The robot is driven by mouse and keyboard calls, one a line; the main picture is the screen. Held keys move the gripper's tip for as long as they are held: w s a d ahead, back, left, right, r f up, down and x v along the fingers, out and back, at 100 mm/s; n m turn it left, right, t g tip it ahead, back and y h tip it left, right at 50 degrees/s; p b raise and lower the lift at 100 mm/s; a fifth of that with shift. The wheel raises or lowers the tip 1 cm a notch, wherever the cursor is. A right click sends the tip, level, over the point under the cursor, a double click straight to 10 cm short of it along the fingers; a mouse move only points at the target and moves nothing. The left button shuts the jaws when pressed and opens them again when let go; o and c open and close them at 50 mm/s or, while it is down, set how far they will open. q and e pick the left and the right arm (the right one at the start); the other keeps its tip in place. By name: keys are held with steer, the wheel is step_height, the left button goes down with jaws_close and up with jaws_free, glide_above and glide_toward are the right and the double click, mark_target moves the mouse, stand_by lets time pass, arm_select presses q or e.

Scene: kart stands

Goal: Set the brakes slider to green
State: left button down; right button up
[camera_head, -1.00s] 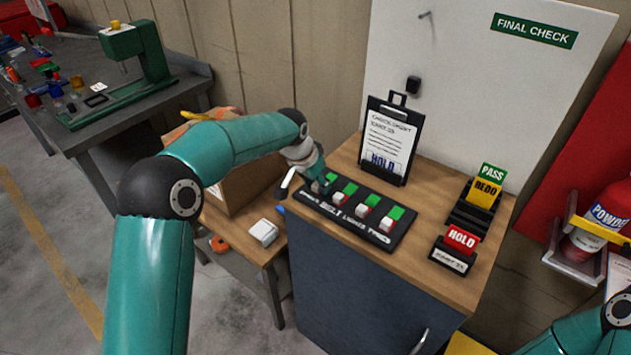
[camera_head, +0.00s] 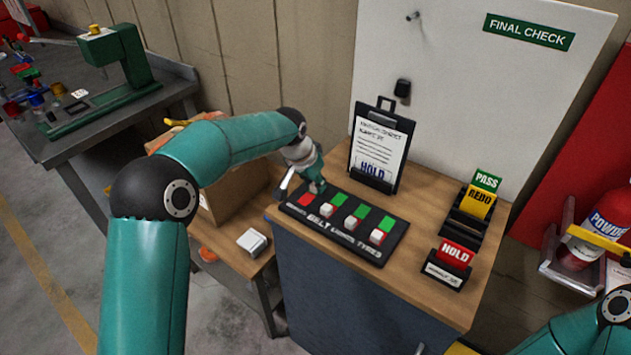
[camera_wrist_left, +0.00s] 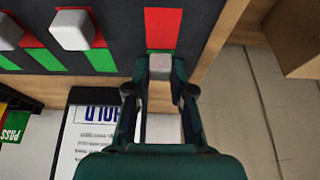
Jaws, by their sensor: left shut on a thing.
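The black slider panel (camera_head: 335,243) lies on the wooden top, with a row of sliders on it. At its left end, the brakes slider's red patch (camera_head: 305,201) is bare. Its white knob (camera_wrist_left: 160,67) is at the far end of that slot, past the red patch (camera_wrist_left: 162,28). My left gripper (camera_wrist_left: 160,85) is shut on this knob, one finger on each side. The gripper (camera_head: 317,184) covers the knob and any green there in the head view. The other knobs, such as the belt knob (camera_head: 326,210), sit on the near side with green showing beyond. My right gripper is out of view.
A clipboard holder (camera_head: 377,150) stands just behind the panel. A card rack (camera_head: 463,222) and a red HOLD card (camera_head: 455,253) are to the right. A cardboard box (camera_head: 235,190) and a white block (camera_head: 252,241) are on the lower table at left.

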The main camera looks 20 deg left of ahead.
arm_select(q)
steer(key=shift+a, duration=0.15)
steer(key=c, duration=1)
jaws_free()
steer(key=shift+w, duration=0.15)
steer(key=shift+r, duration=0.1)
steer(key=v, duration=1.1)
steer(key=shift+s+r, duration=0.25)
steer(key=shift+r, duration=0.1)
steer(key=shift+f, duration=0.1)
